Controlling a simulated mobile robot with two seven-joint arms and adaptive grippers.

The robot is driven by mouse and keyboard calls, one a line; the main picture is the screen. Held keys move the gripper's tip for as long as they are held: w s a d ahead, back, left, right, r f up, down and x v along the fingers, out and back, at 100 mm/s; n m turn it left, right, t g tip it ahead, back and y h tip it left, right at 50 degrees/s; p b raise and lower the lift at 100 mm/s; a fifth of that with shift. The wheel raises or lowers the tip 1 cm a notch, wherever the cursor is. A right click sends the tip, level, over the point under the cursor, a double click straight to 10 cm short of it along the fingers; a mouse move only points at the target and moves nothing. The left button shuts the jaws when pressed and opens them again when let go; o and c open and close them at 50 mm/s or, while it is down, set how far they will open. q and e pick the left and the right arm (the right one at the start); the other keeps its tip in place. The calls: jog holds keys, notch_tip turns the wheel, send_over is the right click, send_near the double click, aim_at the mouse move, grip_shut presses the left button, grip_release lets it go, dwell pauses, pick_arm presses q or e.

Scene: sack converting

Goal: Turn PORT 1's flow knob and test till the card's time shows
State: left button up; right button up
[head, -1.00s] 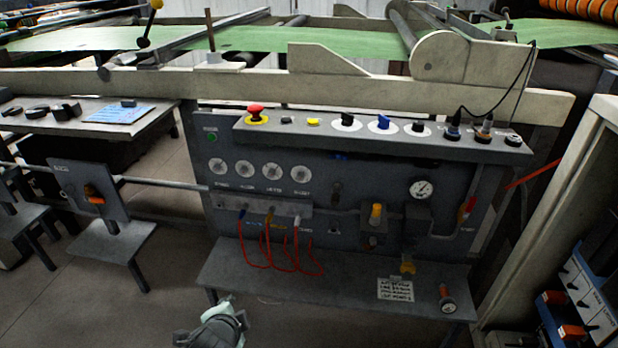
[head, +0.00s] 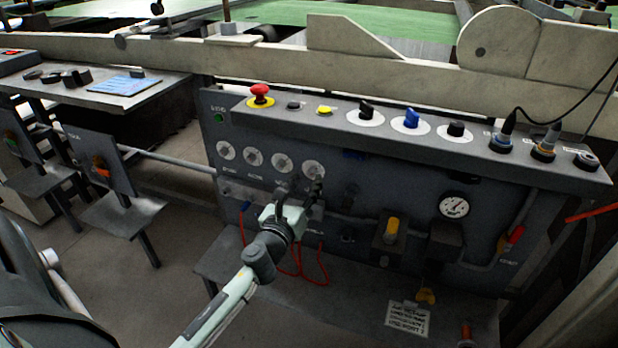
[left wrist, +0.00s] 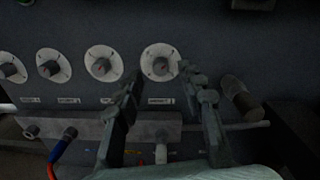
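Four white dials with knobs sit in a row on the dark panel; one is the rightmost dial (head: 314,169), which also shows in the left wrist view (left wrist: 160,62). Their labels are too small to read, so I cannot tell which is PORT 1. My left gripper (head: 301,186) is in front of the right end of the row. In the left wrist view its fingers (left wrist: 158,80) are apart and empty, on either side of the rightmost dial; contact cannot be told. A white card (head: 408,318) with unreadable print lies on the lower shelf. My right gripper is out of view.
Red hoses (head: 322,265) hang below the dials, partly behind my left arm. A ledge above carries a red mushroom button (head: 260,93), a yellow button (head: 324,110) and several selector knobs. A gauge (head: 454,206) and a yellow-topped valve (head: 392,228) stand out at right.

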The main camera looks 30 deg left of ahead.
aim_at(312, 172)
pick_arm(q)
jog(key=shift+x, duration=1.15)
grip_shut()
